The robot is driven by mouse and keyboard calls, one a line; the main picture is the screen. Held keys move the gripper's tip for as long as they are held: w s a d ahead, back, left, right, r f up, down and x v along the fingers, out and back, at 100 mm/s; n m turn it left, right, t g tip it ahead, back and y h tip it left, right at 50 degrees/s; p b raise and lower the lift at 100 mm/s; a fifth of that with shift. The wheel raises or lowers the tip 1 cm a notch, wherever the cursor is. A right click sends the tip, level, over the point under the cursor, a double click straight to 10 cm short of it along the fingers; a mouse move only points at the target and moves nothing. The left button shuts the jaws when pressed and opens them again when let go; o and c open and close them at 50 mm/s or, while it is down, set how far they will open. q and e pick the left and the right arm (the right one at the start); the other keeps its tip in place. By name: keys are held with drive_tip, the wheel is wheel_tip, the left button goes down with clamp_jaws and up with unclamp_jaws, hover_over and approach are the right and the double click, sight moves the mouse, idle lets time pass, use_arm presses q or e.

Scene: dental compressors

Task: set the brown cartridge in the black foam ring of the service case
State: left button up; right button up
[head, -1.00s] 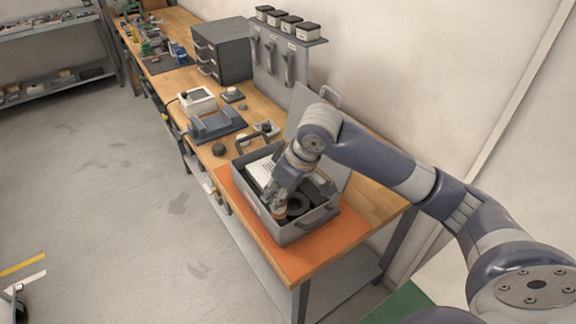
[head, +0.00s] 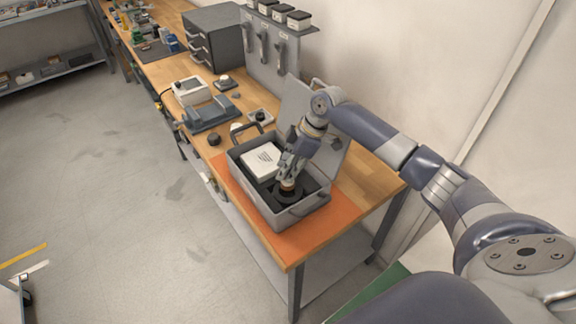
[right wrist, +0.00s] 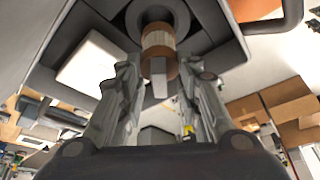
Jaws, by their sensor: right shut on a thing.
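The brown cartridge (head: 288,185) has brown bands around a paler ribbed middle, clearest in the right wrist view (right wrist: 158,42). My right gripper (head: 287,178) is shut on it inside the service case (head: 268,213), directly over the black foam ring (head: 291,198). In the right wrist view the cartridge's far end overlaps the ring's opening (right wrist: 137,14). I cannot tell how deep it sits. The grey case is open, with its lid tilted back. My left gripper is not in view.
A white box (head: 262,159) lies in the case beside the ring. The case stands on an orange mat (head: 318,236) near the bench end. A grey cradle (head: 211,115), a small dark knob (head: 214,139) and a grey drawer unit (head: 216,40) stand farther back.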

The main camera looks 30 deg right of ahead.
drive_tip(key=shift+f+b, duration=2)
drive_tip(key=shift+f, duration=0.45)
drive_tip(key=shift+p, duration=0.7)
drive_tip(key=shift+f+b, duration=0.35)
drive_tip(key=shift+f, duration=0.25)
drive_tip(key=o, duration=0.8)
